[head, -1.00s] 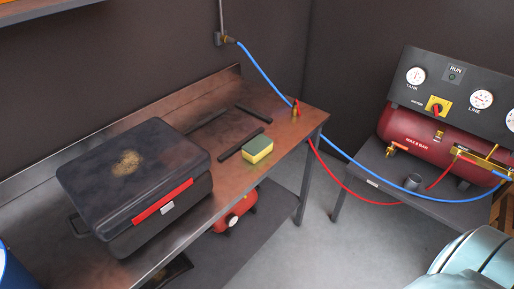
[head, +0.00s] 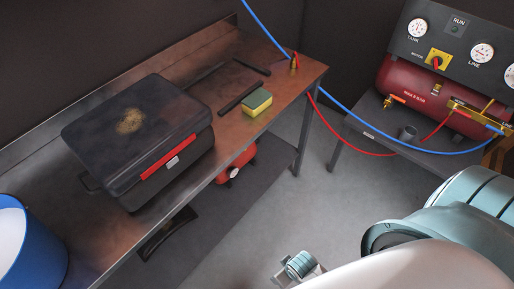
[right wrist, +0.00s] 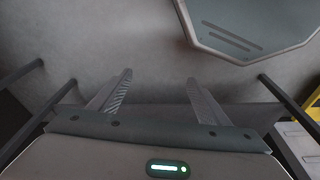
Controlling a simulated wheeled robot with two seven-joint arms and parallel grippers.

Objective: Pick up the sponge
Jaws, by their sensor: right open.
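The sponge (head: 257,103), green on top and yellow below, lies on the metal workbench (head: 284,88) near its right end, beside a black bar. My right gripper (right wrist: 157,82) is open and empty in the right wrist view, with grey floor beyond its fingers. The sponge does not show in that view. In the head view my right arm comes in at the lower right, well apart from the sponge, and its fingers cannot be made out. My left gripper is not in view.
A black toolbox (head: 138,140) with a red latch stands left of the sponge. Black bars (head: 238,98) and a brass hose fitting (head: 294,63) lie near the sponge. A blue hose (head: 345,124) and red hose (head: 340,138) run to the red compressor (head: 420,92). A blue drum (head: 32,245) stands lower left.

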